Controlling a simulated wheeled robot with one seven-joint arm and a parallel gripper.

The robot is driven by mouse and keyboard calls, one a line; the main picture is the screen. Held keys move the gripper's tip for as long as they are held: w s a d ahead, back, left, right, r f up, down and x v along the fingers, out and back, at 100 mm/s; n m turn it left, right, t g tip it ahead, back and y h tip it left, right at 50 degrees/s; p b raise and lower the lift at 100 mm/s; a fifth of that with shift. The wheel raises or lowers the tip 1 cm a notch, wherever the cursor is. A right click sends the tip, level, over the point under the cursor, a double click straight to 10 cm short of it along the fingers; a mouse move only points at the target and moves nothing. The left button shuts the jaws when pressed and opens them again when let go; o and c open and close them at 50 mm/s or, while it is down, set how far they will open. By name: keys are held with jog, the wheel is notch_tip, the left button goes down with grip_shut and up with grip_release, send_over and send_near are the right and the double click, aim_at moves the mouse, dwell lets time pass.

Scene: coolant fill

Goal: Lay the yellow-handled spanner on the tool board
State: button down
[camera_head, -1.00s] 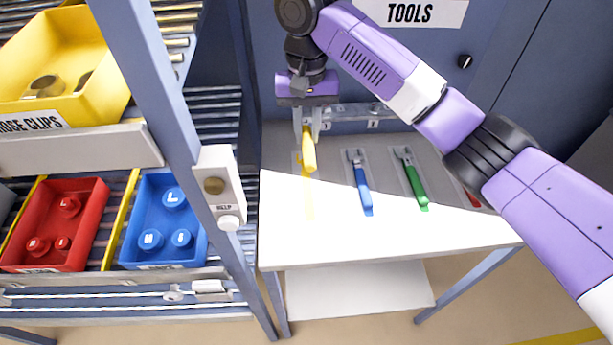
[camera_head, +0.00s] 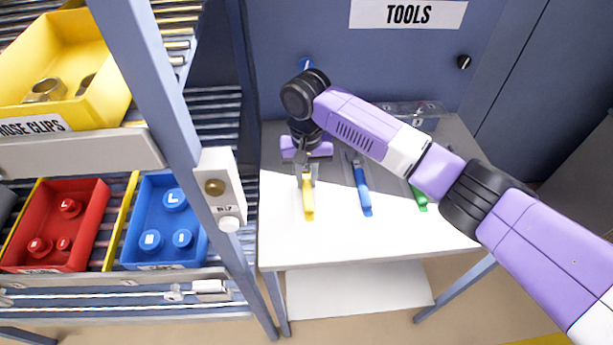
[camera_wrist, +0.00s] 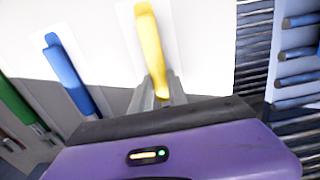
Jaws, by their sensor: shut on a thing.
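The yellow-handled spanner (camera_head: 308,200) is at the left of the white table, over a pale outlined patch. Its yellow handle points toward the table's front edge. My gripper (camera_head: 306,177) is shut on its far end, with the fingers pointing down close to the table. In the wrist view the yellow spanner (camera_wrist: 152,45) extends from between my gripper's fingers (camera_wrist: 161,92), in line with a light patch beneath it. The head of the spanner is hidden by the gripper. I cannot tell whether the spanner touches the surface.
A blue-handled spanner (camera_head: 362,190) lies to the right, and a green-handled one (camera_head: 419,197) is partly behind my arm. A shelf post (camera_head: 181,110) and rack with red (camera_head: 75,242) and blue (camera_head: 163,238) bins stand at the left. The table (camera_head: 390,245) front is clear.

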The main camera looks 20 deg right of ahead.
aim_at(306, 181)
jog(key=shift+f, duration=0.15)
jog(key=c, duration=1.3)
grip_release()
notch_tip(306, 181, up, 12)
jog(key=b, duration=0.1)
jog(key=shift+r, duration=0.2)
